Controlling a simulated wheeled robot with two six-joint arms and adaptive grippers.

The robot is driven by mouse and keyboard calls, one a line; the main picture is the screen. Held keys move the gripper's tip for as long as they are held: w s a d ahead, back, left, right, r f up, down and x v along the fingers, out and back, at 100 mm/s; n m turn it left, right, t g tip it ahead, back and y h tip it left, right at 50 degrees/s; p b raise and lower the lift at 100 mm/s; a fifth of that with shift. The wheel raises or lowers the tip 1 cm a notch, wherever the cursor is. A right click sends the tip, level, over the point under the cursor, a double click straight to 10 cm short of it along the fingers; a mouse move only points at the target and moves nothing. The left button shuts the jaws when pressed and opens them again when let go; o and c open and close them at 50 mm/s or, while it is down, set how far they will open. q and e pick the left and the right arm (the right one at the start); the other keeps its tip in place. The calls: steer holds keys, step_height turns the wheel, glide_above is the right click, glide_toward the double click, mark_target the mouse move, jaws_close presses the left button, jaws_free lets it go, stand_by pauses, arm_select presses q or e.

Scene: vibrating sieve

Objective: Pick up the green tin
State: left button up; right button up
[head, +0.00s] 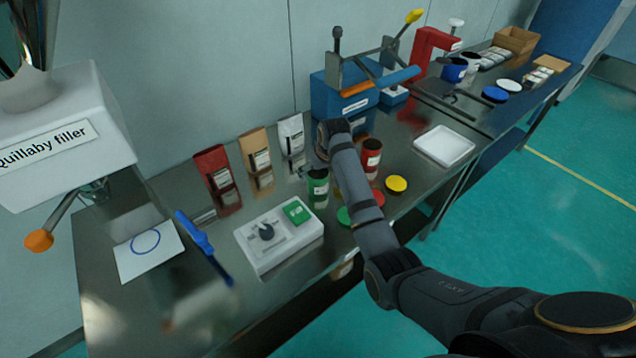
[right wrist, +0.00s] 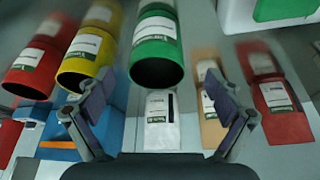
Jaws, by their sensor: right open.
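The green tin (head: 318,187) stands upright on the steel bench, just left of my right forearm in the head view. It has a white label and an open, dark end, which shows in the right wrist view (right wrist: 156,48). My right gripper (right wrist: 158,86) is open and empty, with its two fingers spread on either side of the tin's near end in that view. I cannot tell how much gap is left between fingers and tin. In the head view my right wrist hides most of the gripper. My left gripper is not in view.
A yellow tin (right wrist: 88,55) and a red tin (head: 371,156) stand close by. Green, red and yellow lids (head: 397,183) lie in front. Red, tan and white bags (head: 291,136) stand behind. A white control box (head: 277,238) is at the left and a white tray (head: 444,147) at the right.

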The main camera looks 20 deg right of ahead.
steer(key=x, duration=0.6)
steer(key=shift+d+f+p, duration=0.25)
steer(key=shift+f+p, duration=0.05)
steer(key=shift+p, duration=0.1)
steer(key=shift+r, duration=0.1)
steer(key=shift+c, duration=1.3)
steer(key=c, duration=1)
